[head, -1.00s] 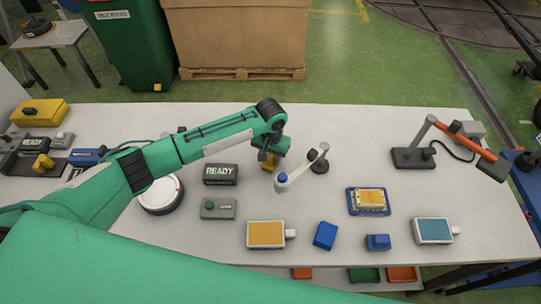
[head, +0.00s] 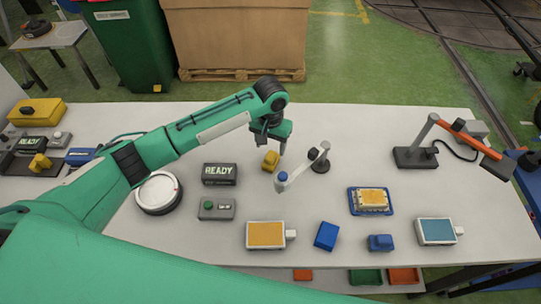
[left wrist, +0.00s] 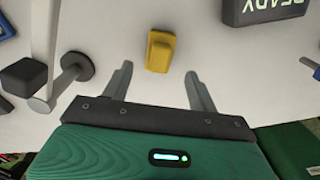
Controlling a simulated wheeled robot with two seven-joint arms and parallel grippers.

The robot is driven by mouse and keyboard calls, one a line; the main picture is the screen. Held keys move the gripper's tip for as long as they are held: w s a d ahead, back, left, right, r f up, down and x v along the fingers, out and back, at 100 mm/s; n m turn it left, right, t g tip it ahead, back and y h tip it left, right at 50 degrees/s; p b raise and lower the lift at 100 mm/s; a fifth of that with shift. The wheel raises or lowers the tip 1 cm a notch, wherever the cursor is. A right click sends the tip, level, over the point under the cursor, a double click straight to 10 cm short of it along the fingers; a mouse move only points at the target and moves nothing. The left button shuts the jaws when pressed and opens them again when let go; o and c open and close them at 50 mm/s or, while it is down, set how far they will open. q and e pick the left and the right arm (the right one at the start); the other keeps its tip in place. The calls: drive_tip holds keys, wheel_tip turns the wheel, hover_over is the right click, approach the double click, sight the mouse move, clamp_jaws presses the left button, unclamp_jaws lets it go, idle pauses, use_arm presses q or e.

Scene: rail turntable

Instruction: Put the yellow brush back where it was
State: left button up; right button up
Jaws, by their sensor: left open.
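A small yellow block-shaped thing (head: 270,161), which I take to be the yellow brush, sits on the white table near its middle. It also shows in the left wrist view (left wrist: 160,51), beyond the fingertips and roughly midway between them. My left gripper (head: 269,147) is open and empty just above and behind it; its two spread fingers show in the left wrist view (left wrist: 159,76). A gap lies between fingers and brush. My right gripper is not in view.
A grey swing arm with a blue knob (head: 281,178) stands close right of the brush. A black READY box (head: 220,173) and a grey button box (head: 217,209) stand to its left. A blue tray (head: 355,208) and a lamp-like orange arm (head: 470,141) are further right.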

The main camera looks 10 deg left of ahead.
sight(271, 155)
use_arm(q)
wheel_tip(271, 155, up, 6)
drive_tip(key=b, duration=0.1)
idle(0.5)
